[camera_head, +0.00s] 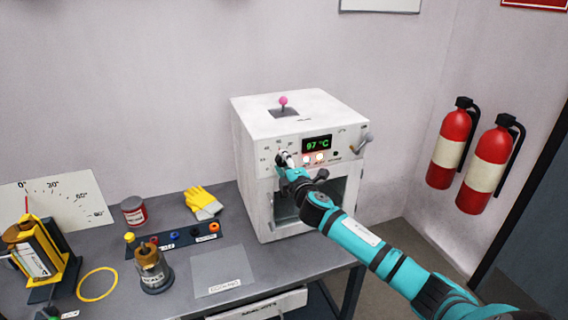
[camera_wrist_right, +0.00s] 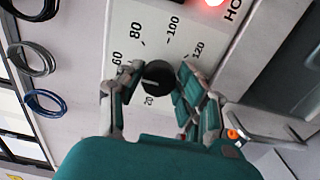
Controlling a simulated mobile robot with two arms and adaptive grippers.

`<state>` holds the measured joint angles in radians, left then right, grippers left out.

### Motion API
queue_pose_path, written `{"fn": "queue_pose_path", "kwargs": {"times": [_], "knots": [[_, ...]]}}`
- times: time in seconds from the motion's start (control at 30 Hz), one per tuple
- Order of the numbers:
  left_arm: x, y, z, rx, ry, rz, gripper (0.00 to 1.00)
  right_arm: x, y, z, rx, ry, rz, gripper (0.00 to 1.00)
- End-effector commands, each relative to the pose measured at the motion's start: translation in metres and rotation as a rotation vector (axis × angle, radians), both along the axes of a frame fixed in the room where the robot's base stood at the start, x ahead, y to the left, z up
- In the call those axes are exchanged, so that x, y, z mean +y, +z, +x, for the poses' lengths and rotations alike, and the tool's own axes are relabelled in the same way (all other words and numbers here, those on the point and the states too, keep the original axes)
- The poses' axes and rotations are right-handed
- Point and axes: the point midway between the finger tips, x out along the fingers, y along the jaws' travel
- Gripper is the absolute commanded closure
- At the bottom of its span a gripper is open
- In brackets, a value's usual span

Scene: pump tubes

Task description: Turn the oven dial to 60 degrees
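The white oven (camera_head: 255,135) stands on the grey bench, its front panel lit with a green readout (camera_head: 316,144) that seems to say 97 °C. The black round dial (camera_wrist_right: 157,76) sits on the panel in the right wrist view, ringed by printed numbers including 20, 60, 80, 100 and 120. A pale mark shows on the dial, but its exact reading is unclear. My right gripper (camera_wrist_right: 158,86) is open, with one finger on each side of the dial; firm contact cannot be told. My left gripper is out of view.
A lever (camera_head: 364,139) sticks out at the panel's right, and a pink-knobbed stick (camera_head: 283,101) rises from the oven top. Two extinguishers (camera_head: 486,172) hang at right.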

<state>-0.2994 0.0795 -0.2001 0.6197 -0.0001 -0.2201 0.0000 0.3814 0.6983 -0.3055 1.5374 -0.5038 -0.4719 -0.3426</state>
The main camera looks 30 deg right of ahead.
Motion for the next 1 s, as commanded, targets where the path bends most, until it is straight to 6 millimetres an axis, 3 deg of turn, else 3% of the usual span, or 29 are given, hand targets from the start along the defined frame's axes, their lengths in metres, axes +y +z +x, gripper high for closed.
{"fn": "queue_pose_path", "kwargs": {"times": [0.03,0.13,0.53,1.0], "knots": [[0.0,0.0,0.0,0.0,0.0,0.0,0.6,0.001,-0.001,0.0,0.002,0.001,0.001,0.55],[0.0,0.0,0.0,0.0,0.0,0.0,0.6,0.0,-0.001,0.0,0.001,0.001,0.001,0.43],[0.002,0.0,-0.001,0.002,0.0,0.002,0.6,0.002,-0.001,-0.009,0.001,0.001,0.001,0.43],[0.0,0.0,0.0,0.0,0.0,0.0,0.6,0.024,-0.001,-0.097,0.003,0.002,0.001,0.43]]}}
